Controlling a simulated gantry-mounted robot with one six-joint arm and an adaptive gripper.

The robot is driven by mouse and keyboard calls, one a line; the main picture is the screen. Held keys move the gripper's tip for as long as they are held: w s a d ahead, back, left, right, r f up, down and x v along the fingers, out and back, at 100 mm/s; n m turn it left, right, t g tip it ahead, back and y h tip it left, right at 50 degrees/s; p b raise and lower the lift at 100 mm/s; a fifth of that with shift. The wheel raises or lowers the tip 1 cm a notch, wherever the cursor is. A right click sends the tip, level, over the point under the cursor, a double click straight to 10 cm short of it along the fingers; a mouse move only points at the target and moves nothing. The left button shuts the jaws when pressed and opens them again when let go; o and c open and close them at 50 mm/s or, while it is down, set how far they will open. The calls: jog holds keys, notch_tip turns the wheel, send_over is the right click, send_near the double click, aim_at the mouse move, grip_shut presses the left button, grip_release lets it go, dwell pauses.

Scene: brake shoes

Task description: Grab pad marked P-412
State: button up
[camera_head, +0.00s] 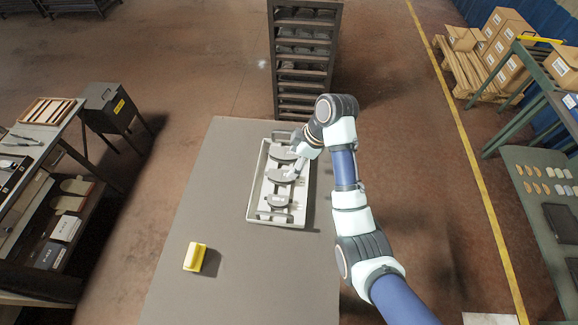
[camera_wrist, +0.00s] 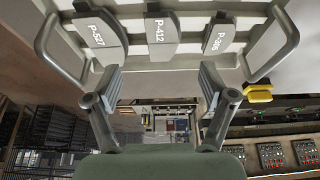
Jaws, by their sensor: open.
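The pad marked P-412 (camera_wrist: 161,35) is a grey block with white lettering, in the middle of three pads in the wrist view. Pad P-527 (camera_wrist: 98,35) is on its left, and a third pad (camera_wrist: 219,38) with a hard-to-read label is on its right. In the head view the pads lie in a row in a pale tray (camera_head: 254,205); the middle pad (camera_head: 279,177) is partly by my gripper (camera_head: 294,168). In the wrist view my gripper (camera_wrist: 160,75) is open and empty, its fingers apart and below P-412 in the picture.
The tray has a bar handle at each end. A yellow block (camera_head: 195,257) stands on the grey table (camera_head: 240,285), whose front area is otherwise clear. A dark rack (camera_head: 303,60) stands behind the table. Side benches stand at left and right.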

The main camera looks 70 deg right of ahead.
aim_at(283, 176)
jog(key=x, duration=0.2)
jog(key=shift+w+a+f, duration=0.2)
jog(key=shift+a+f, duration=0.05)
jog(key=p+x, duration=0.1)
jog(key=x, duration=0.4)
jog(key=shift+s+f+p, duration=0.1)
jog(key=shift+p, duration=0.25)
jog(key=c, duration=1.5)
notch_tip(283, 176, up, 10)
jog(key=shift+a+r, duration=0.1)
